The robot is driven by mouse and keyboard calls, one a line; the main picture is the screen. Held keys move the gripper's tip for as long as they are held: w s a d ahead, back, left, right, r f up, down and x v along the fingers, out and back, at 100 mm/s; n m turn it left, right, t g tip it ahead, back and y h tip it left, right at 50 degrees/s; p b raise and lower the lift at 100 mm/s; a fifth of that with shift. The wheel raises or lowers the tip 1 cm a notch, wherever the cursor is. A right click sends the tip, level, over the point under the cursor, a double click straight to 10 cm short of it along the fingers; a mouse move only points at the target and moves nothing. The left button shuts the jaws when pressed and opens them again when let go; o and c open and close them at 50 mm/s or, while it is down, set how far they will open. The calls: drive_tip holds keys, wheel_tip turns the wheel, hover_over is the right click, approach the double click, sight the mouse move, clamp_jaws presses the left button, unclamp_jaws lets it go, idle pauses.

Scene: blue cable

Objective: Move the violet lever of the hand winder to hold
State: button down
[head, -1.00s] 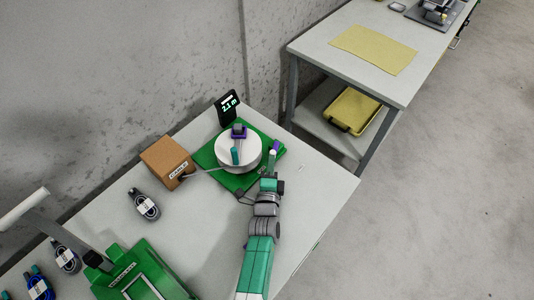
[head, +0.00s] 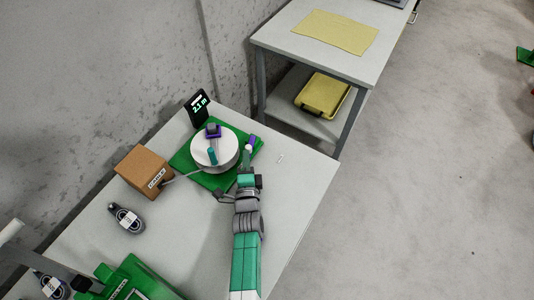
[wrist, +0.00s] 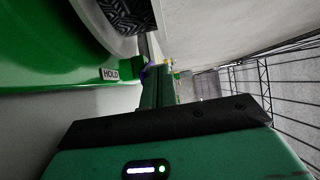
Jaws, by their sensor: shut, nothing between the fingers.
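The hand winder is a white drum (head: 222,156) on a green base (head: 187,160), with a teal handle (head: 212,155) and a violet clamp (head: 213,131) on top. Its violet lever (head: 251,141) stands at the right edge of the base. My gripper (head: 247,163) is shut and empty, its tip close by the lever; I cannot tell whether they touch. In the wrist view, the fingers (wrist: 157,88) reach past the HOLD label (wrist: 110,74) on the green base. A bit of violet (wrist: 147,72) shows beside the fingertips, mostly hidden.
A black display (head: 198,108) reading 2.1 m stands behind the winder. A brown cable box (head: 143,171) feeds a grey cable to the drum. A coiled cable (head: 126,219) and a green device (head: 132,280) lie nearer.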

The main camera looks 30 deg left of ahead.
drive_tip(key=d+p, duration=0.1)
drive_tip(key=s+d+r+p, duration=0.1)
drive_tip(key=p, duration=0.1)
drive_tip(key=shift+d, duration=0.3)
drive_tip(key=shift+f+p+v, duration=0.25)
drive_tip(key=shift+p+v, duration=0.55)
drive_tip(key=shift+v, duration=0.4)
drive_tip(key=s, duration=0.2)
drive_tip(key=s+a+p, duration=0.1)
drive_tip(key=s, duration=0.2)
drive_tip(key=s+a+p, duration=0.1)
drive_tip(key=s, duration=0.2)
drive_tip(key=shift+s+a+f, duration=0.2)
drive_tip(key=shift+s+f, duration=0.05)
